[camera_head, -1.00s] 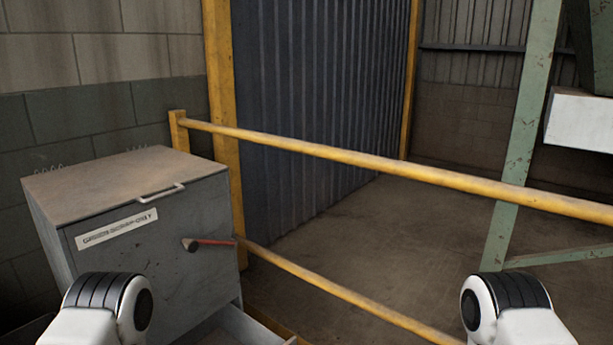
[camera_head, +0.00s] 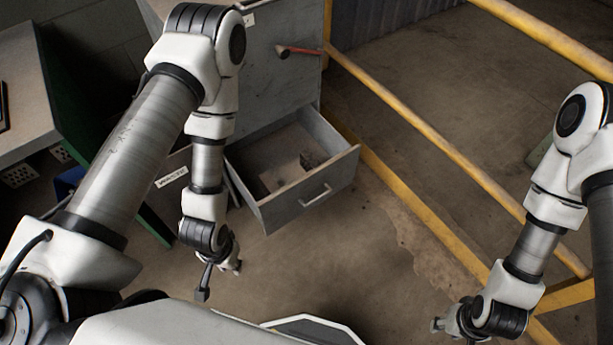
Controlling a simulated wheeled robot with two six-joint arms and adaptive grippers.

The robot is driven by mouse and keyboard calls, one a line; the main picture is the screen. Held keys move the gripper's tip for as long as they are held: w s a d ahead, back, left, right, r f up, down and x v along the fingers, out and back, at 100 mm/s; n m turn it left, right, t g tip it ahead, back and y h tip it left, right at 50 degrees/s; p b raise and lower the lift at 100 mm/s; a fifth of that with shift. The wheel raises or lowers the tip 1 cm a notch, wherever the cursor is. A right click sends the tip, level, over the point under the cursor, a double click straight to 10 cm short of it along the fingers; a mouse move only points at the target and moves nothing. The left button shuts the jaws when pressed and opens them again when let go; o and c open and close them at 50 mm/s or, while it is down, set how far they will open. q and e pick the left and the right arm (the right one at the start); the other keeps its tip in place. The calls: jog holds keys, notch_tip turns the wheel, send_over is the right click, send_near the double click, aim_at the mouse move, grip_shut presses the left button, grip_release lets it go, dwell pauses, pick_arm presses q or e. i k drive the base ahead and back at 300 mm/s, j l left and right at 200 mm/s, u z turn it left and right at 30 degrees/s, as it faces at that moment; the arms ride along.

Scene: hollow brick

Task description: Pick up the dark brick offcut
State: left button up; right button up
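A small dark piece (camera_head: 312,160), which looks like the brick offcut, lies in the open drawer (camera_head: 335,178) of the grey cabinet, near the drawer's back right. A flat, lighter brownish piece (camera_head: 285,176) lies in the drawer beside it. My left gripper (camera_head: 220,280) hangs in front of and to the left of the drawer, apart from it. Its fingers look spread, with nothing between them. My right gripper (camera_head: 440,325) is at the bottom right, away from the drawer. Its fingers are small and seen edge-on, so its opening is unclear.
The grey cabinet (camera_head: 275,75) has a red-handled lever (camera_head: 297,51) on its front. Yellow rails (camera_head: 440,140) run along the right. Floor in front of the drawer is clear.

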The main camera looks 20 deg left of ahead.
aim_at(267, 183)
jog(key=u, duration=0.85)
